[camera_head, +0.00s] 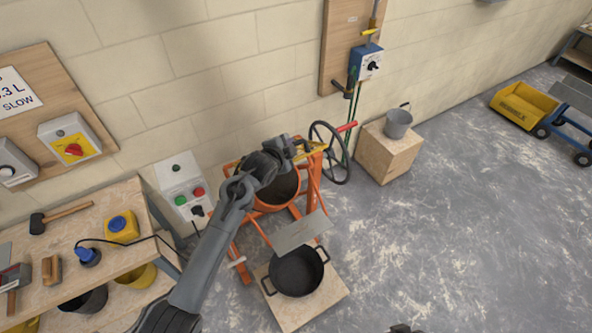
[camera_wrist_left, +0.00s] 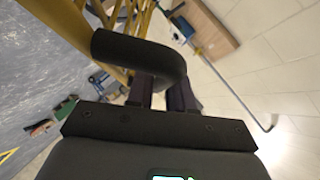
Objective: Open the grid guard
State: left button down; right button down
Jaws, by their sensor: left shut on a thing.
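The orange mixer (camera_head: 277,205) stands against the wall, its dark drum mouth partly hidden by my left arm. The yellow grid guard (camera_head: 314,150) shows as a thin strip at the drum's upper right; its yellow bars also fill the upper left of the left wrist view (camera_wrist_left: 62,14). A black curved handle (camera_wrist_left: 140,48) reaches between my fingers in that view. My left gripper (camera_head: 297,146) is shut on this handle beside the guard; the finger contact is dark and partly hidden. A small dark part at the bottom edge of the head view may be my right gripper (camera_head: 406,328).
A black tub (camera_head: 296,271) stands on a board below the mixer's grey chute (camera_head: 300,232). A spoked handwheel (camera_head: 330,153) is close to the right of my left gripper. A control box (camera_head: 186,192) and workbench (camera_head: 60,245) are at left.

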pick_arm(q)
jog(key=w+a+r, duration=0.2)
jog(key=w+r, duration=0.1)
jog(key=w, duration=0.1)
jog(key=shift+a+r, duration=0.25)
jog(key=c, duration=1.4)
grip_release()
jog(key=shift+w, duration=0.1)
jog(key=shift+b+v, duration=0.85)
jog(key=shift+v, duration=4.6)
jog(key=shift+f, duration=0.1)
